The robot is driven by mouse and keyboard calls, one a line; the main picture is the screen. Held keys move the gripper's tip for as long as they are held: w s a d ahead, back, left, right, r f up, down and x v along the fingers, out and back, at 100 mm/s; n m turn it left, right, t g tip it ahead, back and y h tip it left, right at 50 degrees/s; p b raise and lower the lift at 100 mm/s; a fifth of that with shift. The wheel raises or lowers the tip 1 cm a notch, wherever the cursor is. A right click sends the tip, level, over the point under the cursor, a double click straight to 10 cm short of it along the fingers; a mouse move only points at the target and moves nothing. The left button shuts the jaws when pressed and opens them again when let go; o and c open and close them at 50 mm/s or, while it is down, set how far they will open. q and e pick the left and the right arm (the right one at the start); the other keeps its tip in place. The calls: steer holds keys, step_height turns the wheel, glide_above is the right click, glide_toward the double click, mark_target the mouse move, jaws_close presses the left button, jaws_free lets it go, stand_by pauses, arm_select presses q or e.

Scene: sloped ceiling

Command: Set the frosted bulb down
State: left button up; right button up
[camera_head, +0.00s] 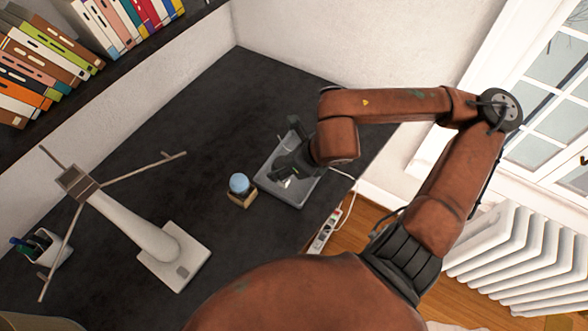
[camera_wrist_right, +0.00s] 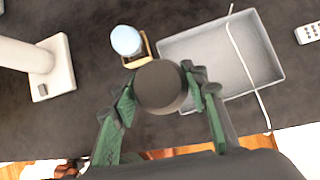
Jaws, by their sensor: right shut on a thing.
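My right gripper (camera_head: 288,172) points down over the grey tray (camera_head: 268,184), at the right part of the dark desk. In the right wrist view its green-padded fingers (camera_wrist_right: 165,105) are shut on a dark, rounded thing (camera_wrist_right: 160,86), which I take to be the frosted bulb seen end-on in shade. In the head view only a small pale patch shows below the fingers, and the rest is hidden. I cannot tell whether it touches the tray. My left gripper is not in view.
A pale blue rounded bulb (camera_head: 239,183) sits in a small wooden holder (camera_head: 241,200) left of the tray. A white lamp (camera_head: 150,235) stands farther left, near a pen cup (camera_head: 42,250). A white cable crosses the tray's right side. The back of the desk is clear.

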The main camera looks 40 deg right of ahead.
steer(key=shift+s+m, duration=0.15)
steer(key=shift+m, duration=0.15)
steer(key=shift+w+d+f+p, duration=0.2)
steer(key=shift+w+d+p, duration=0.2)
steer(key=shift+p, duration=0.1)
steer(key=shift+w+d+f+b, duration=0.15)
steer(key=shift+w+d+f, duration=1)
steer(key=shift+d+f, duration=0.8)
steer(key=shift+w+d+f+b, duration=0.1)
steer(key=shift+w+d+f, duration=1.3)
steer(key=shift+f, duration=0.85)
steer(key=shift+w+d+f+b, duration=0.15)
steer(key=shift+w+d+f, duration=0.75)
steer(key=shift+d+f, duration=1.15)
steer(key=shift+a, duration=0.1)
steer(key=shift+f, duration=0.2)
steer(key=o, duration=1.1)
